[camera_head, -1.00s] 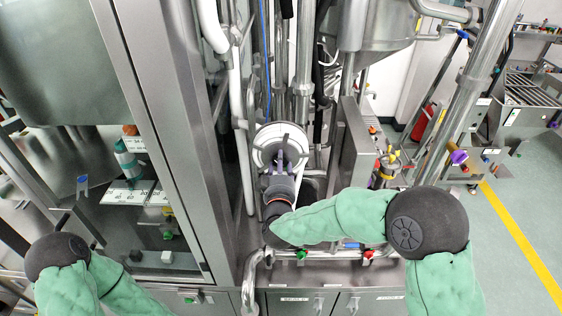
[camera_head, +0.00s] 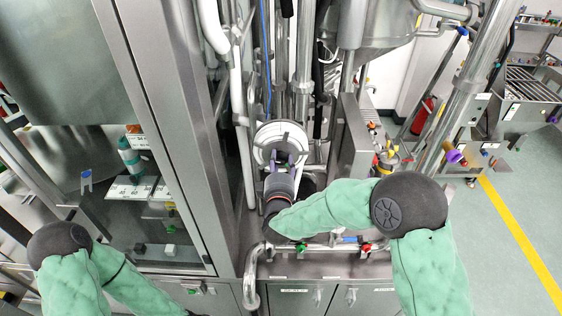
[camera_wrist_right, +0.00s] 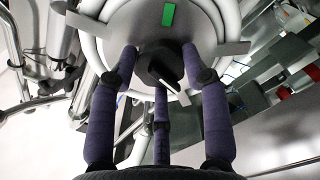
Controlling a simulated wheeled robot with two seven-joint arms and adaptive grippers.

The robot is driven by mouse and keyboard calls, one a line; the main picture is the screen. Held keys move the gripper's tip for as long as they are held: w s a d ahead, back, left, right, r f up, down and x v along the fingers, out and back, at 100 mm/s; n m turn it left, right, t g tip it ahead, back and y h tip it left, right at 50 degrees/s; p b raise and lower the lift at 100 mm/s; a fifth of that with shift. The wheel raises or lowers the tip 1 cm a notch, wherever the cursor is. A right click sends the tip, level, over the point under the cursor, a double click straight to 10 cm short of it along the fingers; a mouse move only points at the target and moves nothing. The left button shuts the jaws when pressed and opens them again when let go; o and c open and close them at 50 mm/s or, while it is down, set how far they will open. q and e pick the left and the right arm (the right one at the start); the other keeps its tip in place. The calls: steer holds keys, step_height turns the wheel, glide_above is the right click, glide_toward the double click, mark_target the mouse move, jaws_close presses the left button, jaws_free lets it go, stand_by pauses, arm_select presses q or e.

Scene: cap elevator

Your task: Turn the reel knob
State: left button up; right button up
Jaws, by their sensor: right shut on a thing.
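The reel (camera_head: 266,155) is a round, pale drum with hose coiled around it, mounted among the pipes in the middle of the head view. In the right wrist view the reel (camera_wrist_right: 205,20) fills the upper middle, with grey spokes and a green patch. The black reel knob (camera_wrist_right: 160,66) is at its centre. My right gripper (camera_head: 283,158) reaches up to the reel face. In the wrist view its purple fingers (camera_wrist_right: 160,76) are closed around the knob from left, right and below. The gripper hides the knob in the head view. My left arm shows at lower left, but its gripper is out of view.
Vertical pipes (camera_head: 302,60) crowd behind the reel. A glazed steel cabinet (camera_head: 165,110) stands left. A horizontal pipe with red and green valves (camera_head: 367,247) runs below my right forearm. Open floor (camera_head: 510,260) lies at right.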

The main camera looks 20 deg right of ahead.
steer(key=shift+w+a+r, duration=0.1)
steer(key=shift+r, duration=0.3)
steer(key=o, duration=1)
steer(key=shift+c, duration=0.2)
steer(key=shift+o, duration=0.8)
steer(key=shift+a+f, duration=0.2)
steer(key=shift+f, duration=0.05)
steer(key=v, duration=1.2)
